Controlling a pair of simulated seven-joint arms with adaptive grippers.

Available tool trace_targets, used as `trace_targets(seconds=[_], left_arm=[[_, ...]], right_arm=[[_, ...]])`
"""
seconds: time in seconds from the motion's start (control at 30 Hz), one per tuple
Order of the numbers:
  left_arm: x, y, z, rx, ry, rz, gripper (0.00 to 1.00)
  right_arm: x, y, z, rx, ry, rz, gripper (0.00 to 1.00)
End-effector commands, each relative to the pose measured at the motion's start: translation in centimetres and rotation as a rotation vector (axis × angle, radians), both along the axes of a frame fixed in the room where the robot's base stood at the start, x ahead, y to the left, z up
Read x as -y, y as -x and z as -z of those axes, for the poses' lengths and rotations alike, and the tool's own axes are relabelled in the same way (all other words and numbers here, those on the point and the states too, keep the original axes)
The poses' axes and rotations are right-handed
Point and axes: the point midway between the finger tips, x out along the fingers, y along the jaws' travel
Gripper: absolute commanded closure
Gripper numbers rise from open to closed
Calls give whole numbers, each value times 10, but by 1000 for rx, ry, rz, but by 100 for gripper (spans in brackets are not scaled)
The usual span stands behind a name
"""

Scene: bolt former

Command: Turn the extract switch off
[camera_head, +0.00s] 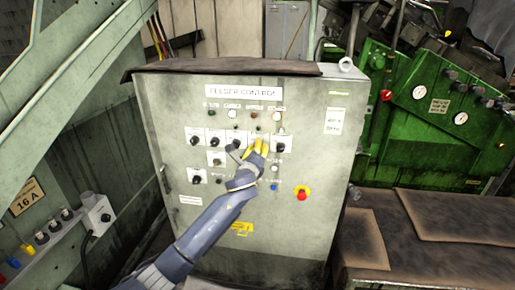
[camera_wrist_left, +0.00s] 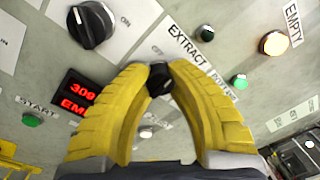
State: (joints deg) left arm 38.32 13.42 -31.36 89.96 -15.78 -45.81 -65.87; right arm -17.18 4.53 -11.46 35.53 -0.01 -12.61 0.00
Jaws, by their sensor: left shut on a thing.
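The extract switch (camera_wrist_left: 158,80) is a small black knob below the EXTRACT label (camera_wrist_left: 187,46) in the left wrist view. My left gripper (camera_wrist_left: 157,72) has its two yellow fingers closed around this knob from both sides, with the tips touching it. Part of an OFF marking shows to the left of the knob; which way the knob points is hard to tell. In the head view my left gripper (camera_head: 258,146) is at the feeder control cabinet (camera_head: 180,105), and its fingers hide the switch. My right gripper is in neither view.
Other black switches (camera_head: 195,141) sit close by on the panel. A red digital display (camera_wrist_left: 80,92) and an amber lamp (camera_wrist_left: 274,43) show in the wrist view. A green machine (camera_head: 435,120) stands to the right.

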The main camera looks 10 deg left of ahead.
Motion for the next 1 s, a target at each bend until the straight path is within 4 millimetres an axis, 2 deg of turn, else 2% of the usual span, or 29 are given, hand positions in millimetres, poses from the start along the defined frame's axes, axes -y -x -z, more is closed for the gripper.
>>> trace_targets(seconds=[0.5,1.0], left_arm=[[0,0,2,7,456,-2,100],[0,0,2,11,674,-3,100]], right_arm=[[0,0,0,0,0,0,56],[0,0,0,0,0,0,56]])
